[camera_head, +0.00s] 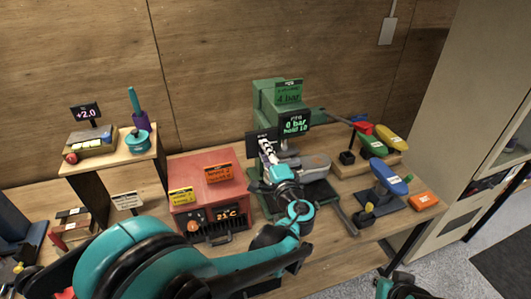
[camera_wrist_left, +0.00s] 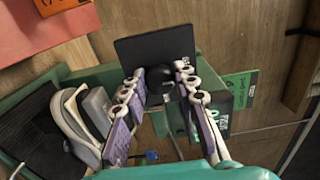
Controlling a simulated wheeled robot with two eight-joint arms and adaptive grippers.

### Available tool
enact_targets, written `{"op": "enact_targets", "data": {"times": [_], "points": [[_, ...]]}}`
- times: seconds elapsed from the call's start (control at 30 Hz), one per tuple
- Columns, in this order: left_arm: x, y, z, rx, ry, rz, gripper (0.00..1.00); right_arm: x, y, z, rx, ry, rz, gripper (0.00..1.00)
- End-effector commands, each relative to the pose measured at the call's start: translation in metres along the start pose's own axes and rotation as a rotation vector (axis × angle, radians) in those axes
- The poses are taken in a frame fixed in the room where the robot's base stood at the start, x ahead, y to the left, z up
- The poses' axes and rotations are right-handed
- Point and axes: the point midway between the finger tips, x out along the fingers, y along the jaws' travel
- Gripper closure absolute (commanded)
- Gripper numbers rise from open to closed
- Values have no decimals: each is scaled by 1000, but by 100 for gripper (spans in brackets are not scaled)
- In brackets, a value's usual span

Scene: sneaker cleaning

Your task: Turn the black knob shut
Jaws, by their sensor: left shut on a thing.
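The black knob (camera_wrist_left: 158,78) shows in the left wrist view, in front of a dark square panel (camera_wrist_left: 142,48). My left gripper (camera_wrist_left: 160,84) has its two jointed fingers on either side of the knob and is shut on it. In the head view my left gripper (camera_head: 267,150) reaches up to the green press machine (camera_head: 268,100), in front of its small dark panel, and hides the knob there. A display on the machine (camera_head: 296,126) reads 0 bar. Only a teal and black part of my right arm shows at the bottom edge; its fingers are out of view.
A red heater box (camera_head: 205,185) with a 21°C display stands left of the press. A wooden stand (camera_head: 105,160) holds a scale and a teal pot. Colored shoe forms (camera_head: 392,138) and an orange block (camera_head: 423,201) lie to the right. A cabinet stands far right.

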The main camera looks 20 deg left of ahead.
Motion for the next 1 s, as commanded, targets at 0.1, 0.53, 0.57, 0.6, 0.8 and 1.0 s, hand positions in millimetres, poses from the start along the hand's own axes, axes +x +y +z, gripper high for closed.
{"op": "enact_targets", "data": {"times": [0.1,0.53,0.57,0.6,0.8,1.0], "points": [[0,1,0,-13,0,1,100,0,0,0,0,0,0,100],[0,1,0,-16,0,2,59,0,0,0,0,0,0,100],[0,1,0,-15,0,1,52,0,0,0,0,0,0,100],[0,1,0,-15,0,1,52,0,0,0,0,0,0,100],[0,0,0,-14,0,1,52,0,0,0,0,0,0,100],[-13,0,-1,-14,3,1,52,0,0,0,0,0,0,100]]}}
